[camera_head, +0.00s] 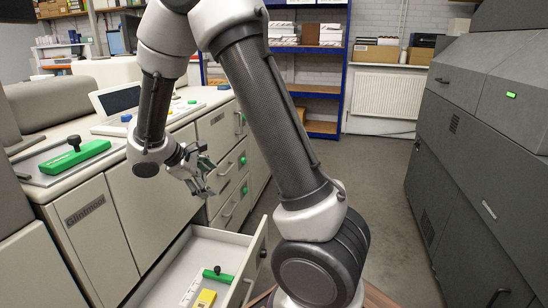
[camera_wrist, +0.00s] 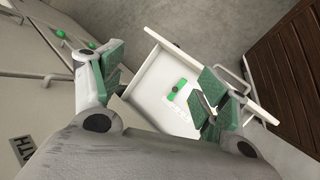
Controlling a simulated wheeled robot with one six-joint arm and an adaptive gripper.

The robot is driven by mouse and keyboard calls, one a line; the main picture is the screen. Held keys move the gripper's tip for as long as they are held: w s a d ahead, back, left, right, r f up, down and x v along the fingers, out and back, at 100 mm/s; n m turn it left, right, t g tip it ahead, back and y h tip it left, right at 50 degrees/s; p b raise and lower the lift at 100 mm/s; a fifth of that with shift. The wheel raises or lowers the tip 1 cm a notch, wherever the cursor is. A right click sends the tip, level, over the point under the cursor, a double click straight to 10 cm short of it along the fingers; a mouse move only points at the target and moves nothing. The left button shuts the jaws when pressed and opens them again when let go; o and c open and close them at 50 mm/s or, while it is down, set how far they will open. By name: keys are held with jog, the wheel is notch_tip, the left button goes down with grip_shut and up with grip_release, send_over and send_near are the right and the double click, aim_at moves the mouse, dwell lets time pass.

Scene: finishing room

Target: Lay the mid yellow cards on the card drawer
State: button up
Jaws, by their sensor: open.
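An open pale drawer (camera_head: 238,255) sticks out of the cabinet at the bottom of the head view; it also shows in the wrist view (camera_wrist: 152,77). A small yellow block (camera_head: 205,298), which may be the yellow cards, lies in it near the front. I cannot tell its size grade; in the wrist view my right finger mostly hides that spot. My gripper (camera_head: 200,180) is open and empty, above the drawer and apart from it. In the wrist view its green-padded fingers (camera_wrist: 160,84) are spread wide on either side of the drawer.
A grey machine (camera_head: 470,150) stands right; the floor (camera_head: 385,190) between is clear.

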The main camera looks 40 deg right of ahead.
jog(key=s+d+r+m+y, duration=0.3)
jog(key=s+d+r+m, duration=0.3)
jog(key=s+r, duration=0.5)
jog(key=s+a+r+m+t+y, duration=0.1)
jog(key=s+r+m+t+y, duration=0.2)
jog(key=s, duration=1.2)
jog(key=shift+s+r+m+y, duration=0.2)
jog(key=shift+r+m+y, duration=0.5)
jog(key=shift+r+y, duration=0.15)
